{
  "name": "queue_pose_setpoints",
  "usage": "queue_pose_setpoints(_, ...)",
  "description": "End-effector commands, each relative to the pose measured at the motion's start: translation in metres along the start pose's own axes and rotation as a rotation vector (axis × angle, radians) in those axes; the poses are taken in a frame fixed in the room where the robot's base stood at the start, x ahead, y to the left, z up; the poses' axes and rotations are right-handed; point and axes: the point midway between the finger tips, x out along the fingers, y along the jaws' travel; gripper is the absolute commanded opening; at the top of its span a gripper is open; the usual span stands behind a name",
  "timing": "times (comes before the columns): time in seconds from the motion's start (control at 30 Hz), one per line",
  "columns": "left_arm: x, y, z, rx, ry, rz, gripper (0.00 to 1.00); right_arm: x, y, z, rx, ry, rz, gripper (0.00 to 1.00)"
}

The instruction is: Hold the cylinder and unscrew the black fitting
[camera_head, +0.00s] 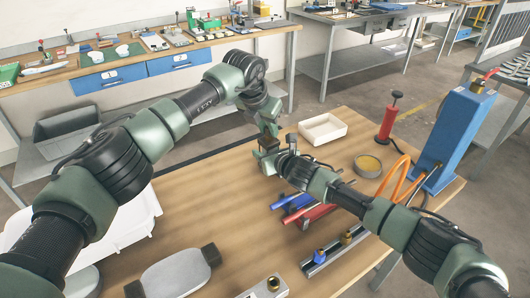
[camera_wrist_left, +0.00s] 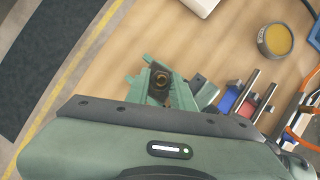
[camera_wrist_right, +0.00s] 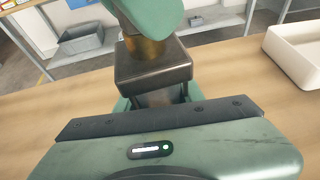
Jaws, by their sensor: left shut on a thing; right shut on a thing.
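The cylinder (camera_wrist_right: 153,62) is upright above the table, with a dark, square-edged upper body in the right wrist view. My right gripper (camera_head: 270,163) is shut on its narrower lower part, from the right. A brass-coloured round part (camera_wrist_right: 147,48) sits on top of the cylinder, below the green fingers of my left gripper (camera_head: 267,132). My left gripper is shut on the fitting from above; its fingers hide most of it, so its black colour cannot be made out. In the left wrist view, a dark-centred brass ring (camera_wrist_left: 161,78) shows between the green fingers.
Near the grippers on the wooden table are a white tray (camera_head: 322,129), a round yellow-filled tin (camera_head: 368,164), a red hand pump (camera_head: 389,122) and a blue column (camera_head: 452,140) with orange hoses. Blue and red holders (camera_head: 293,203) and a metal rail (camera_head: 332,255) lie nearer.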

Motion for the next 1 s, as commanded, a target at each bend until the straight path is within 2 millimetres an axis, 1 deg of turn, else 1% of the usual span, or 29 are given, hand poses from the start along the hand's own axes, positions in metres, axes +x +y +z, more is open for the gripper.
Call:
queue_pose_setpoints(0.4, 0.0002, -0.0029, 0.0009, -0.398, 0.0, 0.197, 0.0, 0.0, 0.0003, -0.0005, 0.0, 0.001, 0.0, 0.0)
queue_pose_setpoints(0.5, 0.0004, -0.0019, 0.0005, -0.445, 0.0, 0.218, 0.0, 0.0, 0.0002, -0.0005, 0.0, 0.001, 0.0, 0.0)
queue_pose_setpoints(0.67, 0.0002, -0.0027, 0.0006, -0.466, 0.001, 0.227, 0.0, 0.0, 0.0, -0.0005, 0.001, 0.001, 0.0, 0.0)
queue_pose_setpoints(0.73, 0.0001, -0.0039, 0.0012, -0.514, 0.001, 0.252, 0.0, 0.0, -0.0001, -0.0005, 0.001, 0.001, 0.0, 0.0)
queue_pose_setpoints(0.9, 0.0002, -0.0054, 0.0025, -0.737, 0.0, 0.361, 0.0, 0.0, -0.0002, -0.0005, 0.001, 0.001, -0.001, 0.0)
queue_pose_setpoints(1.0, 0.0001, -0.0052, 0.0028, -0.827, -0.002, 0.403, 0.0, 0.0, -0.0003, -0.0005, 0.001, 0.001, -0.001, 0.0)
